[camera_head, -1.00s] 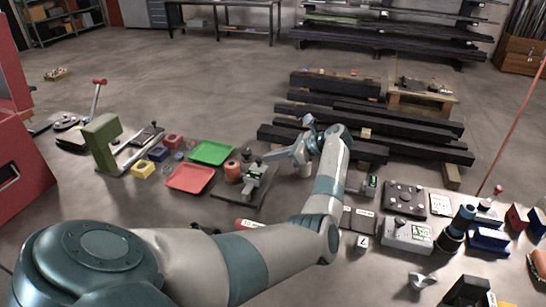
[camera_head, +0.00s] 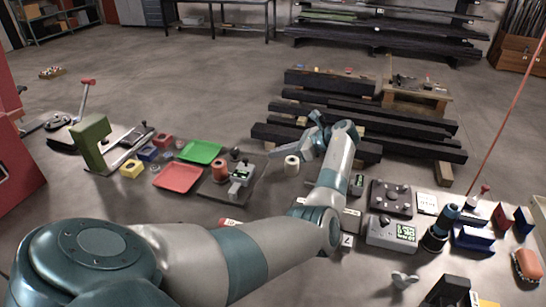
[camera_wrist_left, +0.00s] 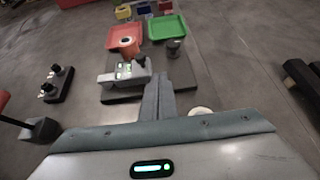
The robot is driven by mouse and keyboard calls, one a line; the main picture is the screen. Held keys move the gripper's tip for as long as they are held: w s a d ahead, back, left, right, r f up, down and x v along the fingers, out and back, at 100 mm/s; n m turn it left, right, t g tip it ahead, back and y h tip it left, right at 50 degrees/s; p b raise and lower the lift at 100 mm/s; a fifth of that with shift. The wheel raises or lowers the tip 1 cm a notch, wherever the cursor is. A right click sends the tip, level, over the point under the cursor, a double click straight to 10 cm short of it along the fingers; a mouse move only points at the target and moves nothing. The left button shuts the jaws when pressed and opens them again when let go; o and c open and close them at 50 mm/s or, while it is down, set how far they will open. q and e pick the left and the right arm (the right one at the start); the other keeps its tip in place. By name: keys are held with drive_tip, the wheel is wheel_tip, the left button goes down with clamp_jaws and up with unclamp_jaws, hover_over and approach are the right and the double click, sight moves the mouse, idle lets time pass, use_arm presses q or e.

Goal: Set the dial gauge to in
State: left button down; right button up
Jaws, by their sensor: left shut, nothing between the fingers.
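A grey gauge-like device (camera_head: 241,178) with a dark knob stands on a dark mat (camera_head: 215,189) left of centre; I take it as the dial gauge. In the left wrist view the device (camera_wrist_left: 124,74) shows small green lit displays, too small to read. My left gripper (camera_head: 291,149) is to the right of it in the head view, apart from it. In the left wrist view its fingers (camera_wrist_left: 158,80) are together, with nothing between them, and point toward the mat beside the device. My right gripper is not in view.
A white roll (camera_head: 291,165) stands close to my left gripper. A red tray (camera_head: 177,178) and a green tray (camera_head: 201,151) lie left of the mat. Dark beams (camera_head: 400,135) lie behind. A grey box with a green screen (camera_head: 391,234) is at right.

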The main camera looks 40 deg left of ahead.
use_arm(q)
drive_tip(key=w+d+r+b, duration=0.3)
drive_tip(key=w+d, duration=0.1)
drive_tip(key=shift+w+d+r, duration=0.2)
drive_tip(key=shift+d+r, duration=0.1)
drive_tip(key=shift+d, duration=0.05)
idle(0.4)
drive_tip(key=shift+a, duration=0.15)
